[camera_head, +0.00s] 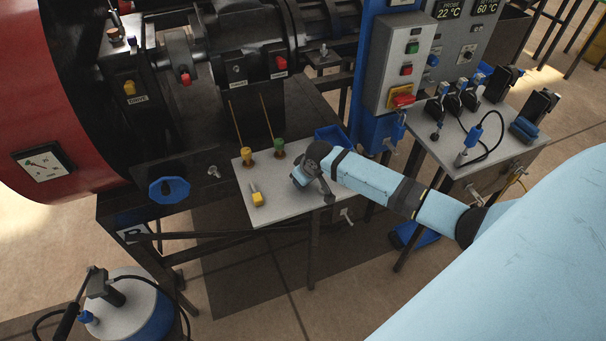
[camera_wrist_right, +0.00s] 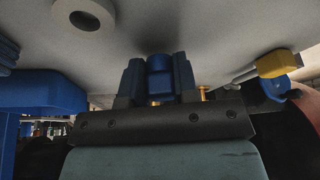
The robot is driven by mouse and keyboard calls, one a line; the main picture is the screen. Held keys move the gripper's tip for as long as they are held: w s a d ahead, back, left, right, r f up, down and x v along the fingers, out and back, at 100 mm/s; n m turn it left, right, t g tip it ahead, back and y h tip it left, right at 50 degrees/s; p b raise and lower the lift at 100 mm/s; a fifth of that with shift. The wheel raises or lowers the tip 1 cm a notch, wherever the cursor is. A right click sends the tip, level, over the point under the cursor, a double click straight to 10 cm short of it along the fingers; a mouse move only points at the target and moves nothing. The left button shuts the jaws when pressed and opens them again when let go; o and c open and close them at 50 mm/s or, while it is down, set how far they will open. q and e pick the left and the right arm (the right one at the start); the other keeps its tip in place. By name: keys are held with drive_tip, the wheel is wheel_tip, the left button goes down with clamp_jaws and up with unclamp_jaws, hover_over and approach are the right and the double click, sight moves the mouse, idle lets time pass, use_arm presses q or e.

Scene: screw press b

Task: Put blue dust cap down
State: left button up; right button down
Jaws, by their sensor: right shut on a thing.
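My right arm reaches in from the right in the head view, and its gripper (camera_head: 326,192) is over the right part of the pale grey shelf plate (camera_head: 272,213). In the right wrist view the gripper (camera_wrist_right: 160,82) is shut on a blue dust cap (camera_wrist_right: 160,72), which sits between the two fingers. The pale plate surface (camera_wrist_right: 190,28) lies just beyond the cap; whether they touch I cannot tell. The cap is not clearly visible in the head view. My left gripper is not in view.
A blue bin (camera_head: 333,136) is at the back right. A grey ring (camera_wrist_right: 85,13) shows in the wrist view.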

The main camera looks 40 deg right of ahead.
drive_tip(key=shift+f, duration=0.35)
drive_tip(key=c, duration=0.9)
unclamp_jaws()
drive_tip(key=a+v, duration=0.1)
drive_tip(key=v, duration=1.2)
drive_tip(key=s+a+f+n+t+y, duration=0.1)
drive_tip(key=s+a+f+t+y, duration=0.1)
drive_tip(key=s+a+f, duration=0.65)
drive_tip(key=s+a+t, duration=0.1)
drive_tip(key=s+a, duration=0.2)
drive_tip(key=s, duration=0.1)
drive_tip(key=s+a+f+t, duration=0.1)
drive_tip(key=s+a+t, duration=0.1)
drive_tip(key=s+a, duration=0.1)
drive_tip(key=s+a+f+t, duration=0.1)
drive_tip(key=s+a, duration=0.2)
drive_tip(key=s, duration=0.3)
drive_tip(key=shift+a+y, duration=0.2)
drive_tip(key=shift+y, duration=0.1)
